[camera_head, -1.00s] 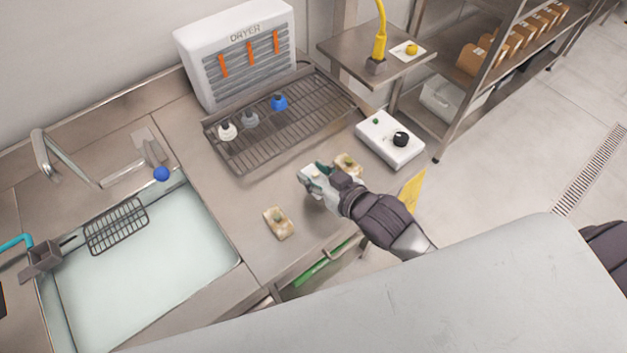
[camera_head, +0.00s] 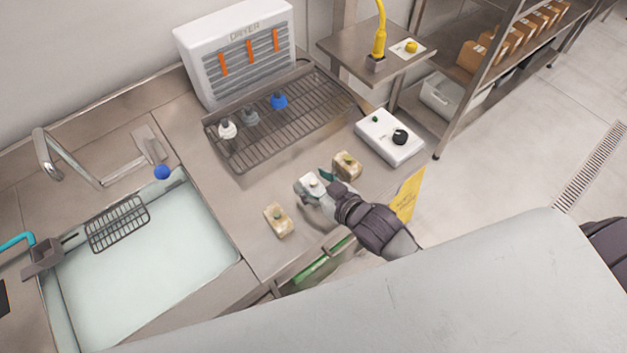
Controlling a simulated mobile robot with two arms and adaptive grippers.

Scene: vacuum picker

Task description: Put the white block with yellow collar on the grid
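A white block (camera_head: 309,184) with a small knob on top is on the steel counter at my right gripper (camera_head: 316,186). I cannot make out a yellow collar on it. The gripper comes in from the lower right, with a teal-tipped finger beside the block's right side. Whether the fingers touch or hold the block is too small to tell. The dark wire grid (camera_head: 252,150) is on the counter in front of the dryer, beyond the gripper. My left gripper is not in view.
Stained blocks (camera_head: 279,222) and (camera_head: 346,168) flank the gripper. White (camera_head: 227,130), grey (camera_head: 250,117) and blue (camera_head: 279,102) pieces stand on the grid. A white box with a black knob (camera_head: 400,138) is at right. The sink (camera_head: 150,280) is at left. Counter between gripper and grid is clear.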

